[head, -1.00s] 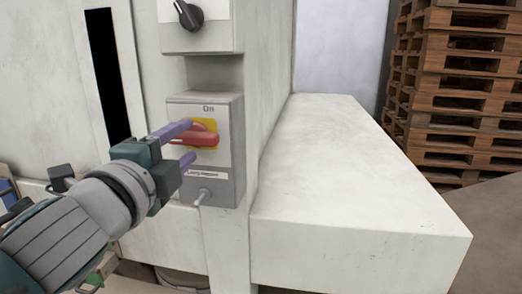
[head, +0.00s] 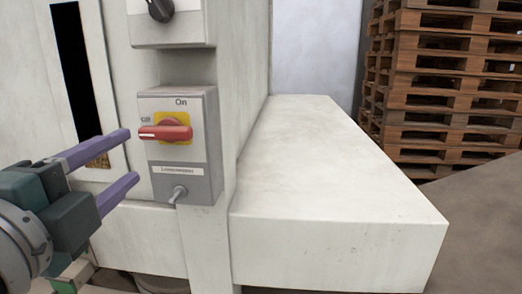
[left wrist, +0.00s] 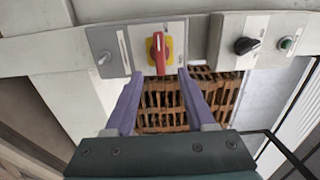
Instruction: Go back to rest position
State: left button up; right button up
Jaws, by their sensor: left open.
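My left gripper (head: 118,168) is at the left of the head view, open and empty, its two purple fingers pointing at the switch box. It also shows in the left wrist view (left wrist: 158,80). The red rotary handle (head: 166,132) sits on a yellow plate on the grey switch box (head: 186,178); the handle lies level, towards the "Off" mark at left. The handle also shows in the left wrist view (left wrist: 158,54). The fingertips are left of the box and apart from the handle. My right gripper is not in view.
A black knob (head: 160,10) is on a panel above the switch box. A small metal toggle (head: 178,194) sticks out below the handle. A long white block (head: 330,180) juts out at right. Wooden pallets (head: 440,80) are stacked at the back right.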

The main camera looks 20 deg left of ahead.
pick_arm(q)
jog(key=s+d+f+n+g+h, duration=0.1)
jog(key=s+d+f+n+g, duration=0.1)
jog(key=s+f+n+g, duration=0.85)
jog(key=s+d+f+n+g+h+p, duration=0.2)
jog(key=s+d+f+n+g+h, duration=0.15)
jog(key=s+d, duration=0.3)
notch_tip(320, 180, up, 27)
jog(key=p, duration=2.7)
jog(key=shift+a+m, duration=0.3)
jog(key=shift+m, duration=0.1)
jog(key=shift+s, duration=0.1)
